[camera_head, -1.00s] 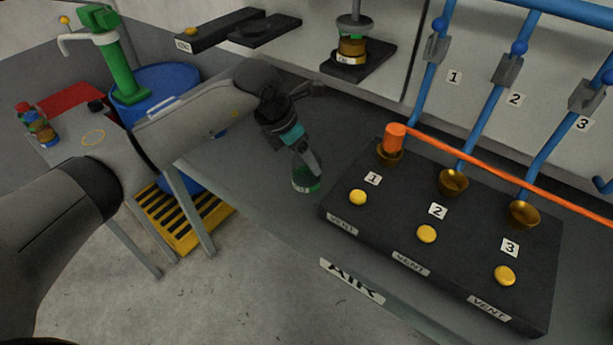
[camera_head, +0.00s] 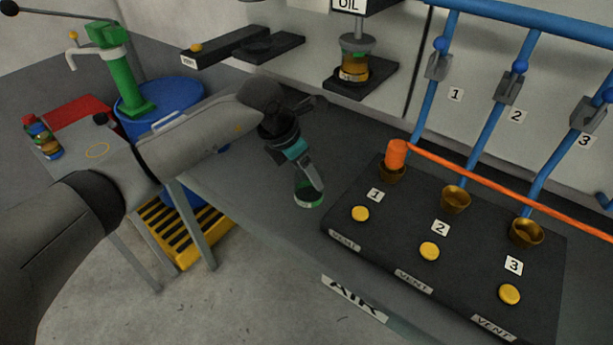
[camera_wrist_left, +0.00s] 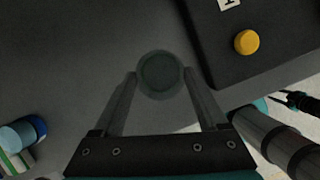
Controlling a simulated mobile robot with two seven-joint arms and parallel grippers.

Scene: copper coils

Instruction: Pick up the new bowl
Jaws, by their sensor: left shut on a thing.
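The new bowl (camera_head: 308,196), a small clear cup with a green band, is at the bench, left of the black vent block. My left gripper (camera_head: 315,178) reaches down to it and is shut on it. In the left wrist view the bowl (camera_wrist_left: 160,74) shows as a dark round shape between the two fingertips (camera_wrist_left: 160,80). I cannot tell whether it touches the bench top. In the left wrist view, a dark pronged end (camera_wrist_left: 295,100) at the right edge looks like my right gripper; its opening is unclear.
The black block (camera_head: 450,235) carries brass cups, yellow buttons and an orange piece (camera_head: 396,154) with a long orange bar. A blue drum (camera_head: 160,92) and side table (camera_head: 100,150) stand left.

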